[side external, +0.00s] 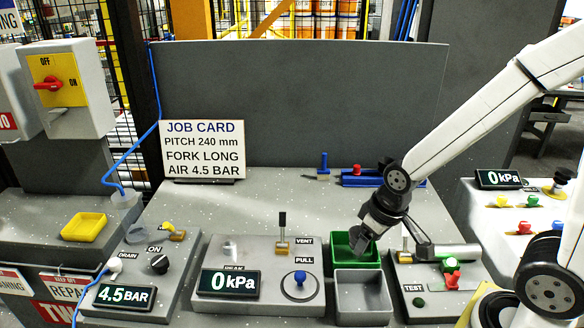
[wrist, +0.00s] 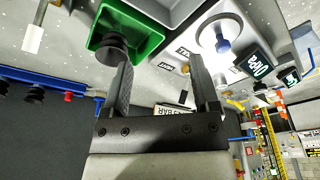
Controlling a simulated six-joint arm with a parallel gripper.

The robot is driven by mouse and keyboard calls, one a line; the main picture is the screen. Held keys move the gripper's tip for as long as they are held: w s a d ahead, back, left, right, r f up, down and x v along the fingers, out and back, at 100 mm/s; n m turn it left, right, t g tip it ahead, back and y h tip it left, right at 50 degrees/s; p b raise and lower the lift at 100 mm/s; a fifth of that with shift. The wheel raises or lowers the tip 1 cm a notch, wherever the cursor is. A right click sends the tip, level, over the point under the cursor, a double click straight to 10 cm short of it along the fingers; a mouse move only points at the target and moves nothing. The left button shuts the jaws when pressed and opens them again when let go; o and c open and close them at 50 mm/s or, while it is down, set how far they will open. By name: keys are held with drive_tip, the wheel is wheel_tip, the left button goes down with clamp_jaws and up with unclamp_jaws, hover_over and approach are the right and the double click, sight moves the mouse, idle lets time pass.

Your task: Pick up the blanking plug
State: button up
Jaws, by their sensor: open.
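No part is clearly marked as the blanking plug. A small red piece (side external: 357,168) stands at the blue rack (side external: 375,181) at the back of the bench, and a red piece also shows by the rack in the wrist view (wrist: 68,97). I cannot tell whether it is the plug. A dark round cup-like part (wrist: 112,48) lies in the green bin (wrist: 150,42). My gripper (side external: 358,238) is over the green bin (side external: 372,262) in the side view. In the wrist view my gripper (wrist: 161,60) has its fingers apart, with nothing between them.
A grey bin (side external: 361,277) adjoins the green one. The vent panel (side external: 260,295) with a lever and blue knob stands left, and the test fixture (side external: 435,252) right. A job card (side external: 203,150) stands behind. The bench between card and bins is mostly clear.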

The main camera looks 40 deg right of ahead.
drive_tip(key=w+d+f+m+t+y, duration=0.25)
drive_tip(key=w+d+m, duration=0.35)
drive_tip(key=w+m, duration=0.45)
drive_tip(key=w+d+f+m+t+y, duration=0.25)
drive_tip(key=w+d+m, duration=0.4)
drive_tip(key=m, duration=0.65)
drive_tip(key=m+t+h, duration=0.5)
drive_tip(key=m+h, duration=0.4)
drive_tip(key=m, duration=0.7)
approach(358, 171)
drive_tip(key=shift+x, duration=1.2)
drive_tip(key=shift+w+d, duration=0.1)
drive_tip(key=shift+x, duration=1.15)
drive_tip(key=shift+w, duration=0.15)
